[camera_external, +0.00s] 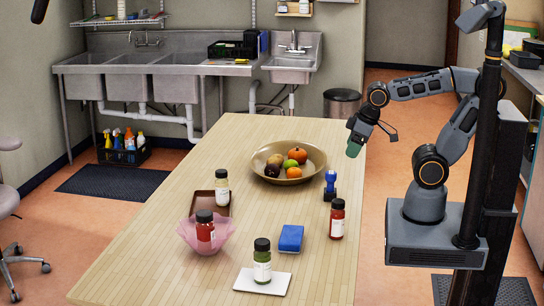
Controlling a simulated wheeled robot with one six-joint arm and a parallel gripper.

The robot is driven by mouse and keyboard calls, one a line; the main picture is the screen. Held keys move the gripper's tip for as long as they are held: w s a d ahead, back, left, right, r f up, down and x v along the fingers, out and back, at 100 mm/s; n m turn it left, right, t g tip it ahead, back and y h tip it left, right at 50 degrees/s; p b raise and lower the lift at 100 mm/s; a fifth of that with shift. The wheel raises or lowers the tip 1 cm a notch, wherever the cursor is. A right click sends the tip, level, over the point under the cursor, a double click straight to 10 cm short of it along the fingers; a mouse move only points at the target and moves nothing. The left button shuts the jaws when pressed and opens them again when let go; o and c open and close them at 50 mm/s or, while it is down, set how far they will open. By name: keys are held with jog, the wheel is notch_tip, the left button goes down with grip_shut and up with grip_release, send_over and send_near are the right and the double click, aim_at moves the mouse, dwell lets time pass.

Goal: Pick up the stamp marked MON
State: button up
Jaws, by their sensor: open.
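One stamp (330,184) with a blue handle and a dark base stands upright on the wooden table (180,221), near its right edge. It is in front of the fruit bowl and behind a red jar. Any marking on it is too small to read, so I cannot tell if it says MON. My gripper (368,142) is open and seems empty. It hangs above the table's right edge, up and to the right of the stamp and apart from it.
A brown bowl (315,161) of fruit stands left of my gripper. A red jar (337,219), a blue block (291,238), a green jar (262,262) on a white tile, a pink bowl (190,239) and a brown tray (196,200) stand nearer. The table's far end is clear.

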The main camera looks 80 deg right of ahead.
jog(key=shift+f, duration=0.1)
jog(key=m+t+h+b, duration=0.6)
jog(key=m+h+b, duration=0.25)
jog(key=b, duration=3.65)
send_near(335, 175)
jog(key=shift+n, duration=0.25)
jog(key=shift+b+x, duration=0.85)
jog(key=shift+x, duration=5.15)
jog(key=shift+c, duration=0.4)
grip_shut()
